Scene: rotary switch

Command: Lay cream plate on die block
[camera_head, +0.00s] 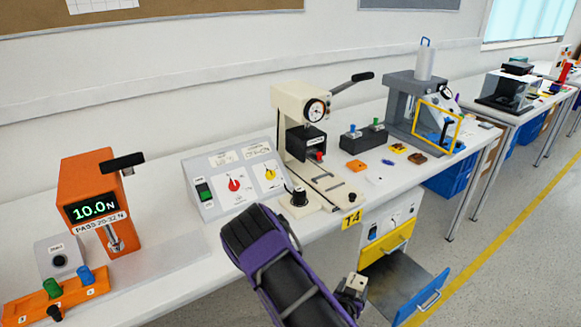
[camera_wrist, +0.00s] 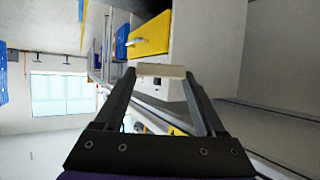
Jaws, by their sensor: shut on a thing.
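My gripper (camera_wrist: 161,74) is shut on the cream plate (camera_wrist: 161,70), a thin pale strip across the two dark fingertips in the wrist view. It is held in the air, with a cabinet and a yellow drawer behind it. I cannot tell for sure which thing is the die block. A dark block (camera_head: 363,137) with a blue and a green post stands on the bench right of the cream press (camera_head: 290,98).
A grey control box (camera_head: 232,180) stands left of the press, and an orange force tester (camera_head: 90,205) at far left. A grey press (camera_head: 405,105) with a yellow frame stands at right. Small orange and yellow parts lie between.

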